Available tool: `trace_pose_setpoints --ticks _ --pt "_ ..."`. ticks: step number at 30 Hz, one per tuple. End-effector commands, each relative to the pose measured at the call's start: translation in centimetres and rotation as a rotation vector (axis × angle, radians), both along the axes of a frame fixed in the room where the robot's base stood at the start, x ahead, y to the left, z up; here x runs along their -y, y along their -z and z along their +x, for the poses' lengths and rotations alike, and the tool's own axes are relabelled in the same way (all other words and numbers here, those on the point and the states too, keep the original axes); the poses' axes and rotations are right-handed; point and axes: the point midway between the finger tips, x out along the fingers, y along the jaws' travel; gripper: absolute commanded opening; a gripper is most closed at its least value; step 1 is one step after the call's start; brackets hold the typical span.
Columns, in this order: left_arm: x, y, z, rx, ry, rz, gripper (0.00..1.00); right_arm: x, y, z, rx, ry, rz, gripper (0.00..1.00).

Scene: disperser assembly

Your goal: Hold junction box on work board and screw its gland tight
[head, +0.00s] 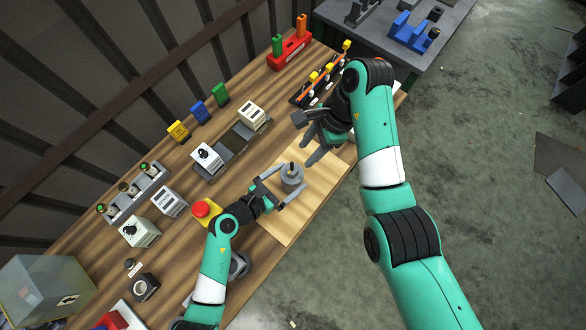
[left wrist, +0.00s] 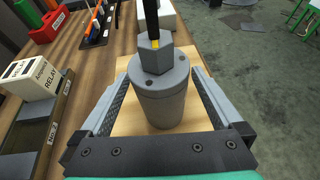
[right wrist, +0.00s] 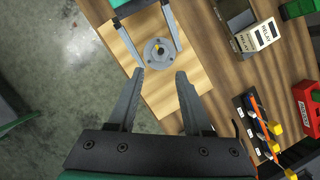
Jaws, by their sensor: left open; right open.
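The junction box (head: 291,184) is a grey round canister standing upright on the pale wooden work board (head: 318,190). In the left wrist view the box (left wrist: 160,104) carries a grey hexagonal gland (left wrist: 154,54) on top, with a black cable and a bit of yellow rising from it. My left gripper (head: 273,188) is open, its fingers on either side of the box; contact is not clear. My right gripper (head: 308,147) is open and empty above the board's far part. In the right wrist view the box (right wrist: 159,53) lies beyond its fingertips (right wrist: 160,74).
A red push button (head: 203,209) stands left of the board. White relay boxes (head: 251,113) and coloured blocks (head: 200,112) stand along the back of the table. A rack with orange and yellow parts (head: 322,77) is beyond my right gripper. The board's near part is clear.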

Motion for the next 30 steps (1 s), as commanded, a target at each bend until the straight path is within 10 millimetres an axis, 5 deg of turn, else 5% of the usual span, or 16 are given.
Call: trace_pose_setpoints --ticks 15,30 --pt "1.5 0.9 1.5 0.0 0.0 0.0 0.98 0.0 0.0 0.0 0.0 0.0 0.0 0.5" --pt "1.5 0.9 1.5 0.0 -0.001 0.0 0.08 0.0 0.0 0.0 0.0 0.0 0.0 0.5"
